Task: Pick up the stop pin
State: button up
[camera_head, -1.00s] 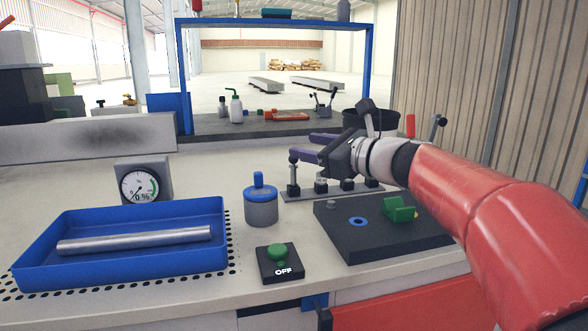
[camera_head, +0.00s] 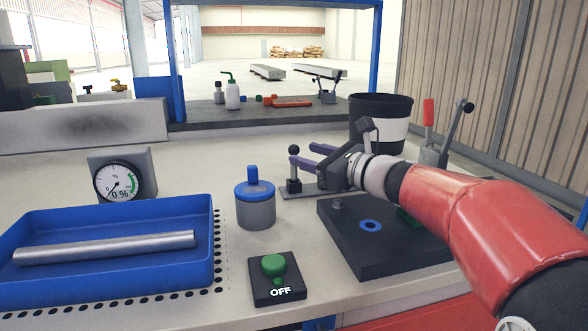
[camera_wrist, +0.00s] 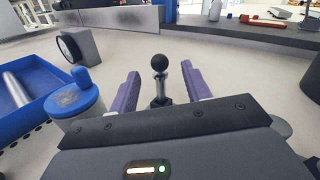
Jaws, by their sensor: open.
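The stop pin (camera_head: 294,171), as far as I can tell, is the upright pin with a black ball top and dark base on a grey strip. It also shows in the wrist view (camera_wrist: 160,80), standing between and just beyond the two purple fingers. My gripper (camera_head: 306,156) is open and empty, low over the strip, with its fingers pointing toward the pin. In the wrist view my gripper (camera_wrist: 159,74) has a clear gap on each side of the pin. The rest of the strip is mostly hidden behind my gripper.
A blue-lidded pot (camera_head: 255,208) stands left of the strip. A dark plate with a blue ring (camera_head: 345,235) lies in front. A green OFF button box (camera_head: 276,280), a blue tray (camera_head: 110,275) and a dial gauge (camera_head: 122,178) are nearby. A black-and-white bin (camera_head: 380,120) stands behind.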

jog(key=x, duration=0.7)
jog(key=shift+r, duration=0.1)
jog(key=shift+d, duration=0.1)
jog(key=shift+c, duration=0.2)
grip_shut()
